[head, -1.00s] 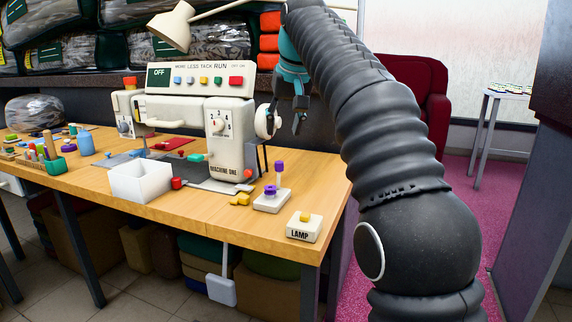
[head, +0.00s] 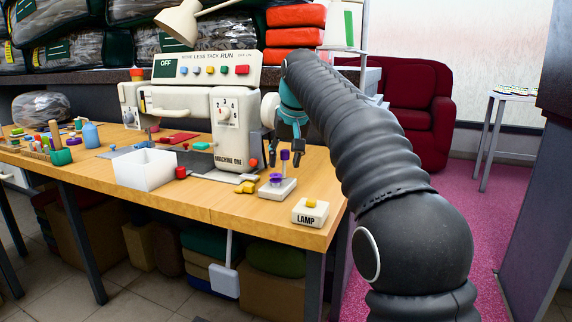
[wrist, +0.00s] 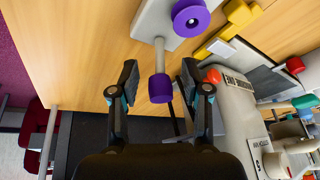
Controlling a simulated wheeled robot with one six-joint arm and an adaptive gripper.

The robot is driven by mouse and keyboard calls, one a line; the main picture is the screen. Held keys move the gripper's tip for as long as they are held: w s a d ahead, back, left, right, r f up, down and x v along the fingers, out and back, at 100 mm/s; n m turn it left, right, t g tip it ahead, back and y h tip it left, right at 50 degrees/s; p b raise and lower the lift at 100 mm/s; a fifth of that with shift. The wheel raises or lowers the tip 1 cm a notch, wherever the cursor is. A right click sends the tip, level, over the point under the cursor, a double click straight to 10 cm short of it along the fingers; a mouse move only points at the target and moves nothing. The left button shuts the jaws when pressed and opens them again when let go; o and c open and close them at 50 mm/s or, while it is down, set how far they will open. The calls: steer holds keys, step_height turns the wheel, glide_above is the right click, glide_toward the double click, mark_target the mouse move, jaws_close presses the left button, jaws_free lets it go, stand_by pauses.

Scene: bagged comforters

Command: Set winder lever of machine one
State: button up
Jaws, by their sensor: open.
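Machine one (head: 228,130) is a cream sewing machine on the wooden table, its screen reading OFF. To its right a small white winder base (head: 277,189) carries a purple spool (head: 276,178) and an upright lever with a purple knob (head: 285,155). My gripper (head: 283,150) is open, pointing down at the lever. In the wrist view, the lever's purple knob (wrist: 160,88) lies between the open fingers (wrist: 159,76), with gaps visible on both sides. The purple spool (wrist: 191,17) sits beyond the fingertips. I cannot tell the knob's exact depth between the fingers.
A LAMP switch box (head: 310,212) stands at the table's front right corner. Yellow pieces (head: 245,187) lie between winder and machine. A white open box (head: 146,169) and a red cylinder (head: 180,172) are left of them. A desk lamp (head: 182,22) hangs above the machine.

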steer(key=shift+w+f, duration=0.15)
steer(key=shift+f, duration=0.2)
jaws_close()
